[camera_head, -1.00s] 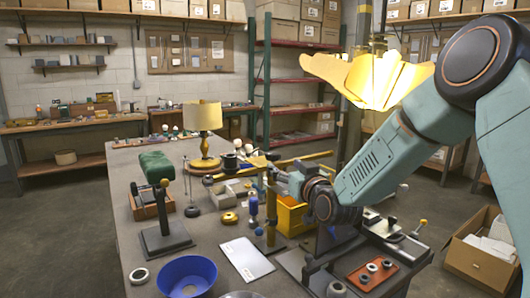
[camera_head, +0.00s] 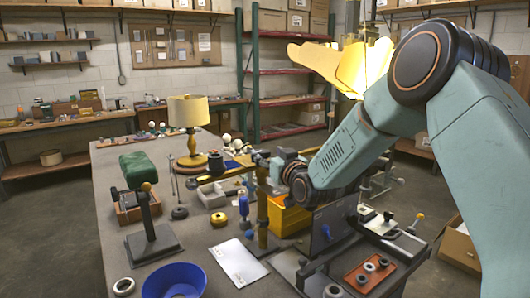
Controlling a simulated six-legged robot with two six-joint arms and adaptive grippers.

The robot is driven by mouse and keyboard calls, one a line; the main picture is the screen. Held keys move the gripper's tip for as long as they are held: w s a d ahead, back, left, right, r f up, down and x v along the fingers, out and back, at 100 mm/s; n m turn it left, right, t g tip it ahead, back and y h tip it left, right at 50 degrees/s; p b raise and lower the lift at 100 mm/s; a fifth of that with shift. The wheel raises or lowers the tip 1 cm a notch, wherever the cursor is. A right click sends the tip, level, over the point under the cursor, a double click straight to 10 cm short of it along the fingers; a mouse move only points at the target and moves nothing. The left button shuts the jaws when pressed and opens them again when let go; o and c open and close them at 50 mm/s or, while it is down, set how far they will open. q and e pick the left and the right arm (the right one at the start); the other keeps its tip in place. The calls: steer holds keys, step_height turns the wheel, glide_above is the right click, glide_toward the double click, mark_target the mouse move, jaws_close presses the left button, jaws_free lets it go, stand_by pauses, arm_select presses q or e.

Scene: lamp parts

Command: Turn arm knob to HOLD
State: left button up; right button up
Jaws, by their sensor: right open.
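My right arm comes in from the right. Its gripper (camera_head: 266,162) is open at the top of the post, by the joint with the brass arm. The gripper hides much of that joint, so I cannot make out the arm knob, its HOLD mark, or whether my fingers touch it. My left gripper is not in view.
A lamp with a yellow shade (camera_head: 188,111) stands behind. A blue bowl (camera_head: 175,281), white sheet (camera_head: 238,262), yellow bin (camera_head: 287,216) and black stand (camera_head: 150,240) surround the post. A red tray (camera_head: 368,272) lies at right.

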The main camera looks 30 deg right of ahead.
mark_target(263, 155)
steer(key=w+a, duration=0.1)
steer(key=w, duration=0.2)
steer(key=shift+a, duration=0.35)
steer(key=shift+s+d+r, duration=0.15)
steer(key=shift+s+d, duration=0.2)
steer(key=shift+d, duration=0.4)
steer(key=shift+w+a, duration=0.2)
steer(key=shift+w, duration=0.1)
steer(key=shift+c, duration=0.4)
steer(key=shift+w+a, duration=0.15)
steer(key=shift+a, duration=0.25)
steer(key=c, duration=0.3)
steer(key=shift+s+d, duration=0.25)
steer(key=shift+d, duration=0.2)
steer(key=c, duration=0.5)
steer(key=shift+a, duration=0.25)
steer(key=shift+c, duration=1.3)
steer(key=shift+d, duration=0.1)
steer(key=shift+c, duration=0.2)
